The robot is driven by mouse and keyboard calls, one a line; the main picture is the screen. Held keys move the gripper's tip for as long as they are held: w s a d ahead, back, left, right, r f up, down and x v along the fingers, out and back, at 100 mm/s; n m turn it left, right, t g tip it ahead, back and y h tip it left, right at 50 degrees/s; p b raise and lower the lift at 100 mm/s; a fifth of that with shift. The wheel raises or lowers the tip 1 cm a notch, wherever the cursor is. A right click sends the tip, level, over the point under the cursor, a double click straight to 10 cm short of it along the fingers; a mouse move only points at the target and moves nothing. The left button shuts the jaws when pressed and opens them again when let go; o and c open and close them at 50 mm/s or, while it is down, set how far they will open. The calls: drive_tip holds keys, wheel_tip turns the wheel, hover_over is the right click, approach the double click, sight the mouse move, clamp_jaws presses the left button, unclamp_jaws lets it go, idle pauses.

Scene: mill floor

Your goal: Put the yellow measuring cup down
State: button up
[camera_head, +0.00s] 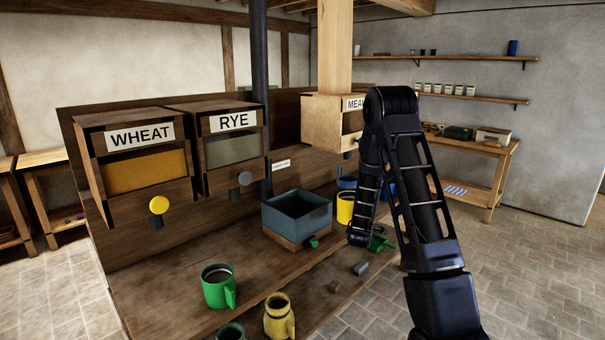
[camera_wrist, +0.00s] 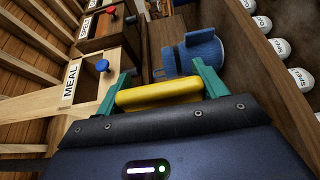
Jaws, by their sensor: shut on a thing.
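A yellow cup-like piece (camera_wrist: 160,92) lies between the two teal fingers of my gripper (camera_wrist: 159,78) in the wrist view, and the fingers are shut on it. Only its near edge shows there, so its full shape is hidden. In the head view a yellow cup (camera_head: 345,207) shows just left of my arm, above the right part of the wooden bench (camera_head: 170,290); it appears to be the held one. I cannot tell whether the cup touches the bench. A blue cup (camera_wrist: 203,52) is just beyond the fingers.
A blue-grey open bin (camera_head: 297,217) stands left of the held cup. A green mug (camera_head: 217,288) and another yellow mug (camera_head: 279,318) stand at the front. Small pieces (camera_head: 360,268) lie near the bench's right edge. Wheat (camera_head: 140,165), rye (camera_head: 233,150) and meal (camera_head: 325,122) hoppers line the back.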

drive_tip(key=a+r, duration=0.1)
drive_tip(key=a, duration=0.1)
drive_tip(key=a+r, duration=0.3)
drive_tip(key=a, duration=0.1)
drive_tip(key=shift+r, duration=0.25)
drive_tip(key=s+a+r+h, duration=0.1)
drive_tip(key=s+a, duration=0.4)
drive_tip(key=a, duration=0.3)
drive_tip(key=s+a+r+m, duration=0.1)
drive_tip(key=s+a, duration=0.3)
drive_tip(key=a, duration=0.4)
drive_tip(key=s+a+r+h, duration=0.1)
drive_tip(key=s+a, duration=0.4)
drive_tip(key=a, duration=0.3)
drive_tip(key=shift+g, duration=0.4)
wheel_tip(320, 180, down, 20)
drive_tip(key=shift+s+a+r, duration=0.1)
drive_tip(key=o, duration=1.5)
drive_tip(key=shift+f, duration=0.2)
drive_tip(key=shift+c, duration=0.2)
